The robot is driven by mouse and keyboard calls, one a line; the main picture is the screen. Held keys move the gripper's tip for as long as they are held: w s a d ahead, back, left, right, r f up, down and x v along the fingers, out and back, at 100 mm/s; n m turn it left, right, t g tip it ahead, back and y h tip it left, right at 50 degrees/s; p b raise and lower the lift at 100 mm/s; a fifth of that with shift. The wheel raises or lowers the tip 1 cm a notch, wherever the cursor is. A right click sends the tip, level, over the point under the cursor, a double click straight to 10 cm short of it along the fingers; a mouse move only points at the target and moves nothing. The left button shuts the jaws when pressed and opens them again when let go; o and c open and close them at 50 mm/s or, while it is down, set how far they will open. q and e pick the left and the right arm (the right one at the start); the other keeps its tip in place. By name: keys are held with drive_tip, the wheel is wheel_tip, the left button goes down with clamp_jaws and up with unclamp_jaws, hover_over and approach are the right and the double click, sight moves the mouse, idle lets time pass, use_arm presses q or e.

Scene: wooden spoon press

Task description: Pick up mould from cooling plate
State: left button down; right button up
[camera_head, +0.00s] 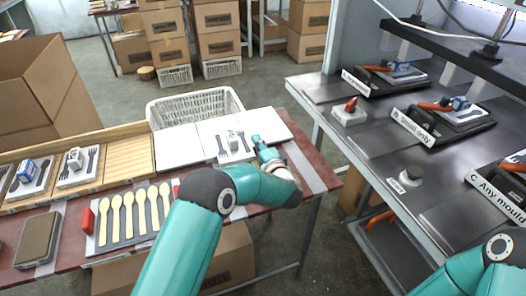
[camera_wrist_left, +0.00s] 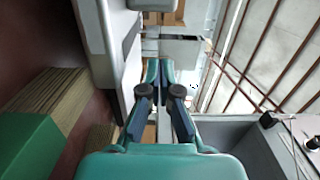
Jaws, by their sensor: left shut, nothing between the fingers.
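A grey-and-white mould (camera_head: 222,151) with dark spoon and fork shapes and a small light block on top lies on the middle white cooling plate (camera_head: 208,127). My left gripper (camera_head: 257,139) is just to the right of this mould, over the white plates, its fingers shut and empty. Whether it touches the mould cannot be told. In the left wrist view the closed fingertips (camera_wrist_left: 160,72) meet with nothing between them. My right gripper is out of view.
A white basket (camera_head: 196,106) stands behind the plates. A board of pale wooden spoons (camera_head: 128,214) lies in front of the rack. The steel press bench (camera_head: 387,139) with labelled stations is at the right, across a gap of floor.

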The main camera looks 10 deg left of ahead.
sight(244, 146)
use_arm(q)
drive_tip(key=a, duration=0.3)
drive_tip(key=shift+w+a, duration=0.15)
drive_tip(key=shift+w, duration=0.15)
drive_tip(key=shift+s+a, duration=0.3)
drive_tip(key=shift+a, duration=0.45)
drive_tip(key=shift+d, duration=0.1)
